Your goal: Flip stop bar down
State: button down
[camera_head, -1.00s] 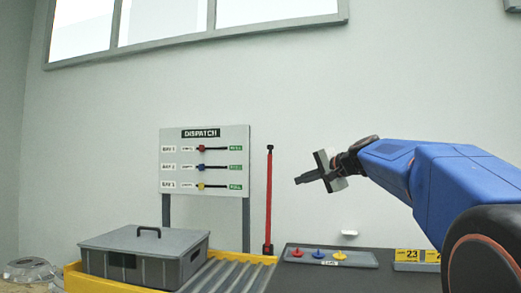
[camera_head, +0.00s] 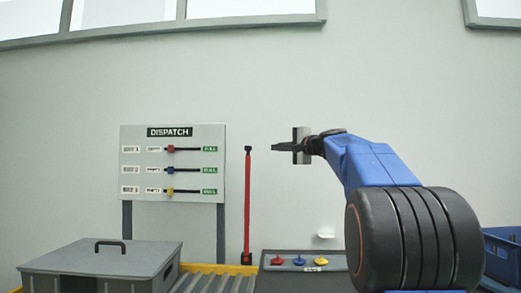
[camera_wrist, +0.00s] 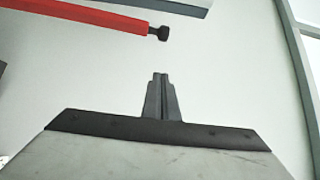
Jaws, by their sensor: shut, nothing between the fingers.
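The red stop bar (camera_head: 247,200) stands upright at the end of the roller conveyor, with a black tip at its top and a dark foot at its base. In the wrist view the red bar (camera_wrist: 80,15) runs across the upper left, its black tip (camera_wrist: 159,32) nearest the fingers. My gripper (camera_head: 276,148) is shut and empty. It points left, level with the bar's top and a short gap to its right. In the wrist view the closed fingers (camera_wrist: 159,80) are apart from the bar.
A grey lidded box (camera_head: 95,265) sits on the conveyor rollers (camera_head: 215,280) at left. A dispatch board (camera_head: 172,163) with red, blue and yellow sliders stands behind. A dark tray (camera_head: 300,262) holds red, blue and yellow pieces. A blue crate (camera_head: 503,255) is at right.

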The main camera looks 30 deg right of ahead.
jog(key=w+a, duration=0.5)
jog(key=w, duration=0.2)
jog(key=shift+w, duration=0.3)
dwell(0.3)
jog(key=shift+a, duration=0.1)
